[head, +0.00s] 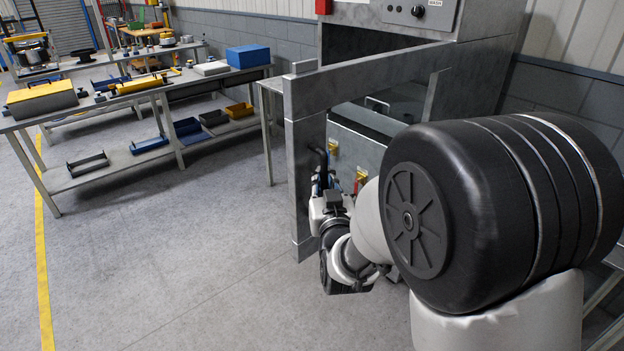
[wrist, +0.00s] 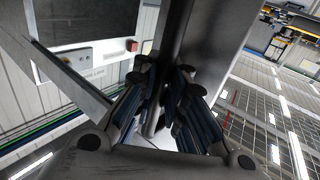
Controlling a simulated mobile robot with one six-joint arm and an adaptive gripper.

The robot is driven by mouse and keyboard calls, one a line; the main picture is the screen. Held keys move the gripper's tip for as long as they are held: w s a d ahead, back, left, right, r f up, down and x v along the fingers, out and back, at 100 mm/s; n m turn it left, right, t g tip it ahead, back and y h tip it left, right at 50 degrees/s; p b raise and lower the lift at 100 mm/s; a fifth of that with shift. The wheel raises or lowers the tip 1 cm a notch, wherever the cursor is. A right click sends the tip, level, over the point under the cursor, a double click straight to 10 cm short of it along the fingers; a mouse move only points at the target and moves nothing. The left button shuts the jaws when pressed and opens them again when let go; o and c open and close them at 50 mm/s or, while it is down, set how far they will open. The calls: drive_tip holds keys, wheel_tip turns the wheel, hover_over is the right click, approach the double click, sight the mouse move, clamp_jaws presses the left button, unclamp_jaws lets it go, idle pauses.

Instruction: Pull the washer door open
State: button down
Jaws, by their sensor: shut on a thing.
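The washer door (head: 304,190) is a grey metal frame with a large opening in it. It stands swung out from the grey washer (head: 485,60), with a wide gap at the cabinet front. My gripper (head: 321,168) is at the door's free-side upright, on its inner face, partly hidden by my arm. In the wrist view, the fingers of my gripper (wrist: 165,88) are closed around the handle at the door (wrist: 212,45). The handle itself is mostly hidden between the dark finger pads.
A crate-like box with yellow latches (head: 362,140) shows through the door's opening. A workbench (head: 130,95) with trays and a blue box (head: 248,56) stands at the back left. The grey floor (head: 190,260) left of the door is clear.

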drive_tip(key=shift+s+d+f, duration=0.1)
drive_tip(key=shift+s+d, duration=0.05)
drive_tip(key=shift+s, duration=0.2)
drive_tip(key=c, duration=1.8)
unclamp_jaws()
drive_tip(key=shift+s, duration=0.1)
drive_tip(key=shift+o, duration=1)
